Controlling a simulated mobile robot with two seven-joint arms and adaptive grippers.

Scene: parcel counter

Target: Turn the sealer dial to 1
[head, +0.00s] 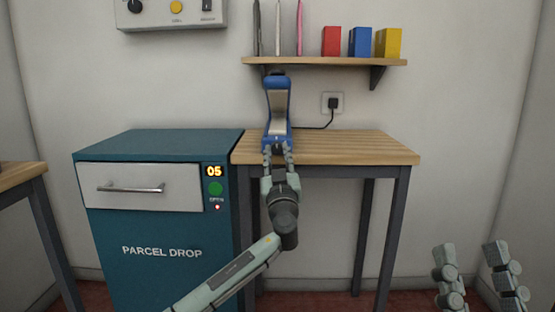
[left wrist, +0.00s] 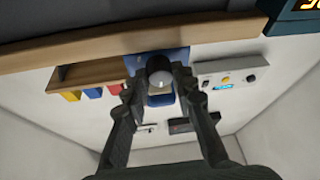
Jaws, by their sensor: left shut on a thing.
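The blue sealer (head: 277,130) with a pale upper arm stands at the back of the wooden table. In the left wrist view its blue front (left wrist: 182,55) shows behind a round grey dial (left wrist: 158,68). My left gripper (head: 277,152) is at the sealer's front, its fingers shut on the dial from both sides. A pale mark shows on the dial, but I cannot read its setting or any numbers. In the head view the gripper hides the dial. My right gripper (head: 469,248) is low at the right, fingers apart and empty, away from the table.
The teal parcel drop cabinet (head: 160,220) with display 05 stands left of the wooden table (head: 345,148). A shelf (head: 325,61) with red, blue and yellow boxes hangs above. A cord runs to a wall socket (head: 333,103). The tabletop's right side is clear.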

